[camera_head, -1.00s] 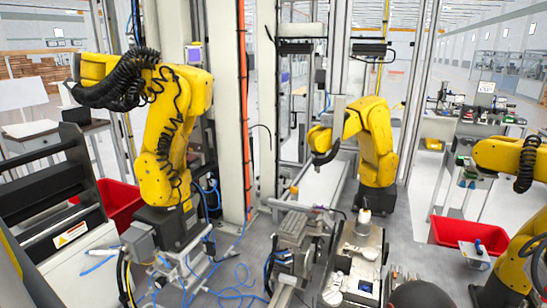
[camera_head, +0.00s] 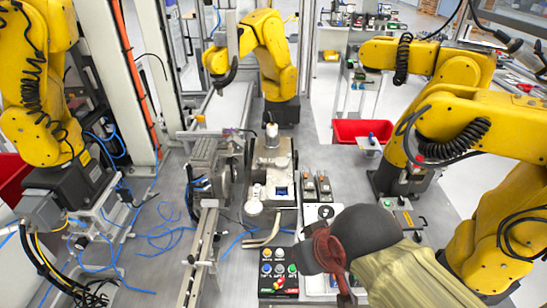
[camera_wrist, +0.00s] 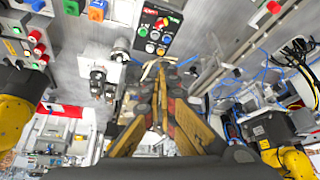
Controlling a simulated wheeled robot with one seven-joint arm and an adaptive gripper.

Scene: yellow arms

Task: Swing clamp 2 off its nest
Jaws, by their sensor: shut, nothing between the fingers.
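In the wrist view my gripper (camera_wrist: 160,75) has its two yellow and grey fingers drawn together at the tips, with nothing between them. Two small dark-and-metal devices, which look like clamps, stand left of the fingers: one upper (camera_wrist: 120,50) on a white plate and one lower (camera_wrist: 101,82). They are apart from the fingers. No number is readable, so I cannot tell which is clamp 2, nor whether either is on a nest. In the head view a white plate with a small device (camera_head: 325,212) is partly covered by a dark rounded shape. My fingers are not clearly visible there.
A button panel (camera_head: 278,268) is at the bench front; it also shows in the wrist view (camera_wrist: 158,30). Beige strips (camera_head: 264,236) lie beside a metal machine (camera_head: 271,180). Yellow robot arms (camera_head: 262,50) surround the bench. A red bin (camera_head: 362,131) stands behind. Blue cables (camera_head: 160,235) lie left.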

